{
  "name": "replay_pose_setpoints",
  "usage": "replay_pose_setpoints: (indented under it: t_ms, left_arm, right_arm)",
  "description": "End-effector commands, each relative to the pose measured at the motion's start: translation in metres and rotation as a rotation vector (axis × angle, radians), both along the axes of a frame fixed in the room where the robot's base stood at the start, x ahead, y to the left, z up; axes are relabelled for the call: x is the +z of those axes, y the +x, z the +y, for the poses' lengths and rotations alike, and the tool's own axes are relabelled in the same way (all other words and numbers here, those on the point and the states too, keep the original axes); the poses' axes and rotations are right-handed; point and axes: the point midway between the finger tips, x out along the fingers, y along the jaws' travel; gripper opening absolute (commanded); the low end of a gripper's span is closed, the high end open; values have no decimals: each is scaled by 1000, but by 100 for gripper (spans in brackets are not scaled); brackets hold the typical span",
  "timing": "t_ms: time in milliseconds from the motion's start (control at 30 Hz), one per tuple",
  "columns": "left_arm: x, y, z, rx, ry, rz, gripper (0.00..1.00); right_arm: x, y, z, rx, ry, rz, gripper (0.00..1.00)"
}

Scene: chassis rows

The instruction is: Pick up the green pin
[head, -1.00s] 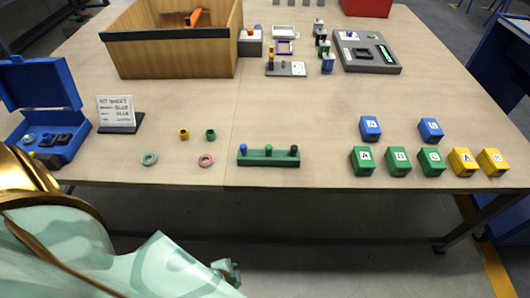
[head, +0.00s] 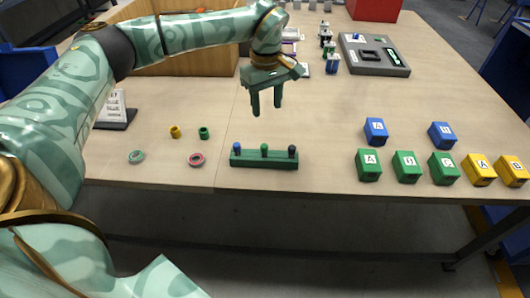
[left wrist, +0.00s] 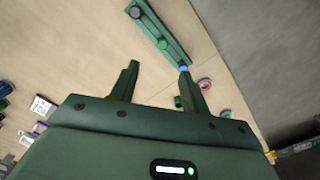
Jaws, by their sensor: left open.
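The green pin (head: 264,148) stands upright in the middle of a green rack (head: 250,160), between a blue pin (head: 237,147) on the left and a dark grey pin (head: 292,150) on the right. My left gripper (head: 266,112) is open and empty, fingers pointing down, above the table and apart from the pins. In the left wrist view, the green pin (left wrist: 162,44) shows beyond the open fingertips (left wrist: 159,68), and the blue pin (left wrist: 184,69) appears by one fingertip. My right gripper is not in view.
Yellow (head: 175,132) and green (head: 204,133) small cylinders and two rings, green (head: 136,157) and red (head: 196,159), lie left of the rack. Several lettered blocks (head: 407,167) stand on the right. Table between rack and blocks is clear. A wooden box (head: 190,62) stands behind my arm.

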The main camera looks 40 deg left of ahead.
Motion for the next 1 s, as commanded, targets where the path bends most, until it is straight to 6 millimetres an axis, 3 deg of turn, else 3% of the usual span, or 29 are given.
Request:
replay_pose_setpoints:
  t_ms: [400,667,1000]
  left_arm:
    - [-92,-1,5,-2,16,8,46]
    - [-111,-1,5,-2,15,3,46]
    - [-161,-5,6,-1,16,7,46]
  right_arm:
    - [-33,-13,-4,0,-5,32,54]
    - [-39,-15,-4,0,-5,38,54]
    - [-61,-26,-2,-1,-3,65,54]
